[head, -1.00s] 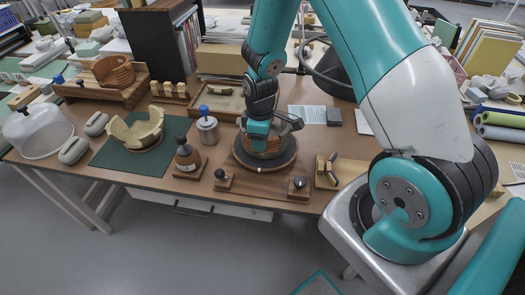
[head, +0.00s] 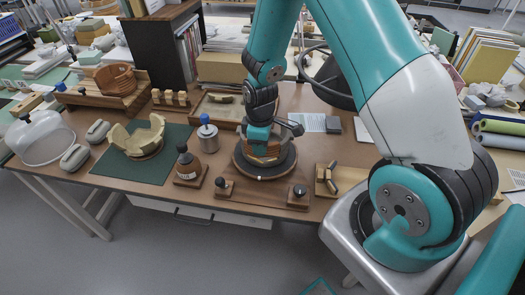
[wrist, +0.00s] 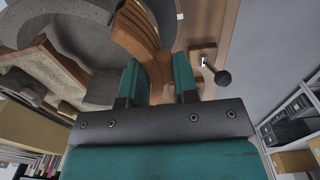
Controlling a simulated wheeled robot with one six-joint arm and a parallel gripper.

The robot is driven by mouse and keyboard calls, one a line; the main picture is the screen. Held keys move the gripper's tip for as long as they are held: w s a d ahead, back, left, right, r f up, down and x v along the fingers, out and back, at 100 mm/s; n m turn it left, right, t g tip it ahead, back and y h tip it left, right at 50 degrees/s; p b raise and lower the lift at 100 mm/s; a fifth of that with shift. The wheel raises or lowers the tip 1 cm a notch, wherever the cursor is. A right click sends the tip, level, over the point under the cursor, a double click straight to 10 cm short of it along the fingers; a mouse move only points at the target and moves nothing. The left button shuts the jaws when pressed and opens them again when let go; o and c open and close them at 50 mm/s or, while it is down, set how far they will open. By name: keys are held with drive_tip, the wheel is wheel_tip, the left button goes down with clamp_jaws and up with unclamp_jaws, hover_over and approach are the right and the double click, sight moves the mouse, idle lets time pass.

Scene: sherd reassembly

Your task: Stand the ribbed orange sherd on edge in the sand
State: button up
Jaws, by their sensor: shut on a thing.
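My gripper (head: 261,142) is low over the round dark turntable (head: 248,168) in the middle of the bench. It is shut on the ribbed orange sherd (head: 268,152). In the wrist view the sherd (wrist: 138,32) is between the two teal fingers (wrist: 160,82) and reaches out beyond their tips. Whether the sherd touches the turntable is hidden. The sand tray (head: 234,123) is behind and left of the gripper, with a small tan piece (head: 219,98) in it. Part of a tray with a sandy surface (wrist: 35,62) shows at the left of the wrist view.
A blue-knobbed metal canister (head: 208,137) and a dark bottle (head: 187,164) stand left of the turntable. Knobbed wooden blocks (head: 298,195) sit along the front edge. A pale broken bowl (head: 140,138) rests on a green mat. A wooden stand (head: 328,183) is at right.

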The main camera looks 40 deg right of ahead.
drive_tip(key=shift+r+p, duration=2.05)
drive_tip(key=shift+r, duration=0.7)
